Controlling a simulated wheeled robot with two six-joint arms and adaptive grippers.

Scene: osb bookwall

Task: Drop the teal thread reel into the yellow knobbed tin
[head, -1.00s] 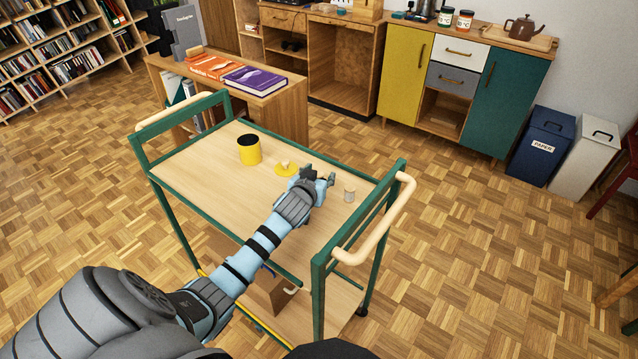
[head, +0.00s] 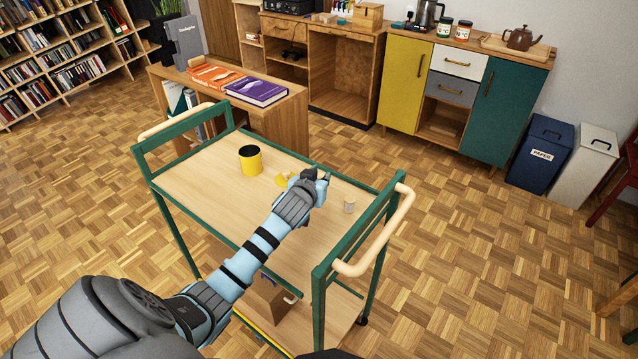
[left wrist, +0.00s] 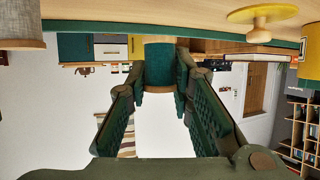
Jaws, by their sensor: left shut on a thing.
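The yellow tin (head: 250,162) stands open, with a dark inside, on the trolley top. It shows at the right edge in the left wrist view (left wrist: 310,62). Its yellow lid with a pale knob (head: 282,180) lies beside it, partly behind my left gripper; the lid is clear in the left wrist view (left wrist: 262,15). My left gripper (head: 322,180) is over the trolley top, right of the lid. In the left wrist view its fingers are shut on the teal thread reel (left wrist: 158,64). The gripper hides the reel in the head view. My right gripper is not in view.
A grey reel (head: 349,204) stands on the trolley top (head: 215,190), right of my left gripper; it also shows in the left wrist view (left wrist: 22,28). Green end rails with a pale handle (head: 378,240) border the trolley. The top's left middle is clear.

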